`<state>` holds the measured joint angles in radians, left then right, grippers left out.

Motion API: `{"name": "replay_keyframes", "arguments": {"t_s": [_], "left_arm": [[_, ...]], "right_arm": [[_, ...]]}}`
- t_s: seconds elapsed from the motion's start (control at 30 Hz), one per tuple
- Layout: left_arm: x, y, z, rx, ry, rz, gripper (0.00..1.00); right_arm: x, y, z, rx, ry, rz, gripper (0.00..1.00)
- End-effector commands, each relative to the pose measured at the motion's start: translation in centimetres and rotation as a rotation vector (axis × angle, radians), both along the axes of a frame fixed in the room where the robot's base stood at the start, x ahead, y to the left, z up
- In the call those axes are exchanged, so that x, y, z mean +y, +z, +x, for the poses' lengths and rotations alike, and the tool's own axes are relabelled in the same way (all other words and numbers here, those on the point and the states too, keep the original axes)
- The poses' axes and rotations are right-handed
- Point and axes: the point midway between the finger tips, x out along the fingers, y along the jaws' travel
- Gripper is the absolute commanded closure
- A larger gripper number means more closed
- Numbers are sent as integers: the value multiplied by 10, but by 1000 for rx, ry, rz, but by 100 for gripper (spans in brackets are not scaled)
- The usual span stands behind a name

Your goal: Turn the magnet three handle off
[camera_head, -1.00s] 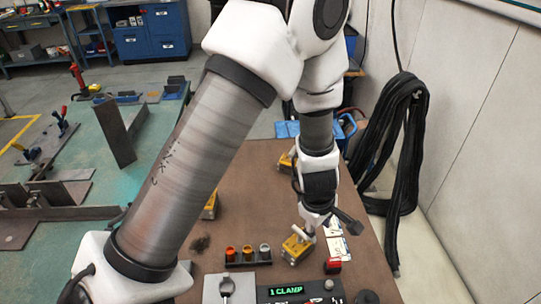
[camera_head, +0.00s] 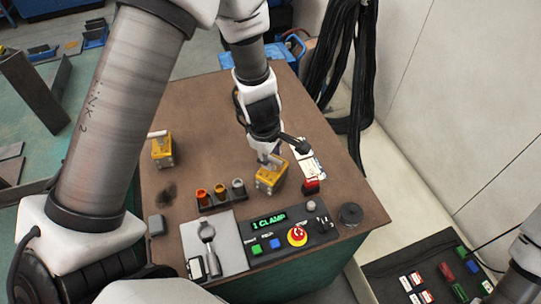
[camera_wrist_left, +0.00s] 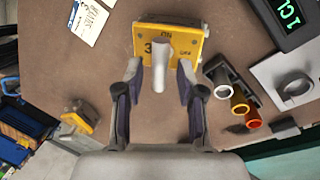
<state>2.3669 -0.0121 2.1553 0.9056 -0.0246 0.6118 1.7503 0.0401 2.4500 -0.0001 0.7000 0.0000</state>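Magnet three (camera_head: 270,181) is a yellow block on the brown table, near the front control panel. In the left wrist view its face (camera_wrist_left: 186,44) reads "ON" and "3". Its pale grey handle (camera_wrist_left: 160,68) stands out from the block between my fingers. My left gripper (camera_head: 268,157) is above the magnet, and the wrist view shows its two fingers (camera_wrist_left: 160,80) apart, one each side of the handle, with gaps. Its fingertips are partly hidden in the head view. My right gripper is out of view.
Another yellow magnet (camera_head: 162,152) stands to the left. A rack of coloured cups (camera_head: 219,196), a panel (camera_head: 278,232) reading "1 CLAMP" with a red emergency button (camera_head: 297,235), and a white card (camera_head: 309,160) are close by. Black cables (camera_head: 350,85) hang behind.

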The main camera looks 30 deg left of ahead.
Motion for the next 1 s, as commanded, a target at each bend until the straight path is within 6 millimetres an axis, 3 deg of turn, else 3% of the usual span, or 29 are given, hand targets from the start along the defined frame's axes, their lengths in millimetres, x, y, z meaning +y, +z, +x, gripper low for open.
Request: {"name": "replay_keyframes", "arguments": {"t_s": [0.03, 0.07, 0.1, 0.57, 1.0], "left_arm": [[0, 0, 0, 0, 0, 0, 86], [0, 0, 0, 0, 0, 0, 97], [0, 0, 0, 0, 0, 0, 100], [1, -1, 0, 0, -41, 0, 100], [2, -2, 1, 0, -336, 1, 100]], "right_arm": [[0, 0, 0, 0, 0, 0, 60], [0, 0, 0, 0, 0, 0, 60], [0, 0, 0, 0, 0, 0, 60], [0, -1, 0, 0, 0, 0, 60], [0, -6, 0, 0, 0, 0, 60]]}}
